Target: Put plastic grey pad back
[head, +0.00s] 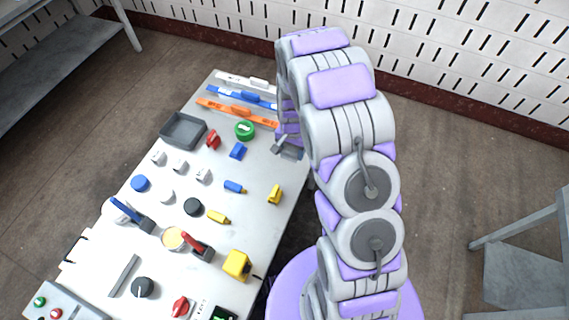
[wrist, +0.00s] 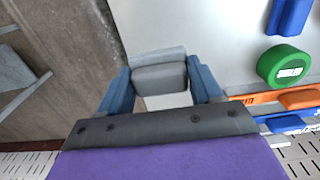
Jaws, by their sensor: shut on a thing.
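My gripper (head: 287,148) is over the right edge of the white table, near the ends of the coloured strips. In the wrist view, its two blue fingers are closed on a grey pad (wrist: 160,77), a small block with rounded edges. The pad is held between the fingertips, at the table edge with the floor on its left. In the head view the pad is small and partly hidden by my gripper. I cannot tell whether it touches the table.
A green round piece (head: 245,130) and a blue block (head: 237,151) lie left of my gripper. An orange strip (head: 226,109), a blue strip (head: 233,96) and a grey tray (head: 168,133) are at the far end. Several knobs and levers fill the nearer table.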

